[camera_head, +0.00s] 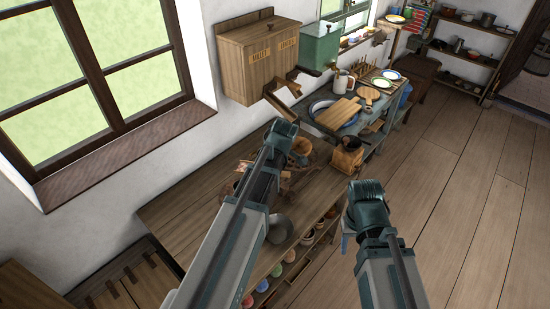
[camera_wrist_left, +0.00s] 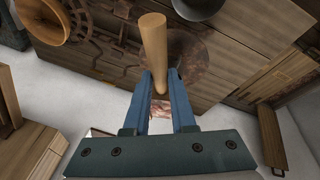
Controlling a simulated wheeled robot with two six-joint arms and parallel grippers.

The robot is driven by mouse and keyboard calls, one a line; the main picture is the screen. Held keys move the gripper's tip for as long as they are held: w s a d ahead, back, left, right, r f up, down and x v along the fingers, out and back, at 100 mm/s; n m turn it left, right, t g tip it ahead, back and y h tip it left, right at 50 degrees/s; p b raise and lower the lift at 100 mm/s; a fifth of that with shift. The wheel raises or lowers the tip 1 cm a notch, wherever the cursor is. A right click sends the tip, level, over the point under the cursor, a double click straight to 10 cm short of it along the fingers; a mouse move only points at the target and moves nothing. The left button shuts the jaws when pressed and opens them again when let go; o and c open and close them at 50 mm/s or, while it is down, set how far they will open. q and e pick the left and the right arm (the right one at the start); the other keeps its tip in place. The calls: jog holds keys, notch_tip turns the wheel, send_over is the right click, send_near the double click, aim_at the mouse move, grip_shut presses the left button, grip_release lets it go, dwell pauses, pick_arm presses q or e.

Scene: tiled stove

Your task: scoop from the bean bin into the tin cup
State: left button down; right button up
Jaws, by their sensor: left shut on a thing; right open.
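My left gripper (camera_head: 282,132) is over the wooden worktop, in front of the wall-mounted wooden bin (camera_head: 258,55). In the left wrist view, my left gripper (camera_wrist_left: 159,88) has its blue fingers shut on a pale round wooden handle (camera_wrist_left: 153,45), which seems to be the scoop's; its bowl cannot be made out. A grey rounded vessel (camera_head: 280,228), possibly the tin cup, stands on the worktop beside my left arm. My right gripper (camera_head: 367,192) is open and empty, over the floor side.
A green box (camera_head: 320,46) hangs right of the bin. A coffee mill (camera_head: 347,157), a cutting board (camera_head: 337,114) and a white jug (camera_head: 343,82) stand further right. A copper-brown disc (camera_wrist_left: 195,65) lies behind the handle. Coloured pots fill the shelf below. The floor at right is clear.

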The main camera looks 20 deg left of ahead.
pick_arm(q)
jog(key=shift+w+d+r, duration=0.15)
jog(key=shift+w, duration=0.2)
notch_tip(320, 180, down, 6)
jog(key=b, duration=0.5)
jog(key=shift+n+h+b, duration=0.3)
jog(key=shift+h+b, duration=0.05)
jog(key=shift+h, duration=0.05)
jog(key=shift+s, duration=0.1)
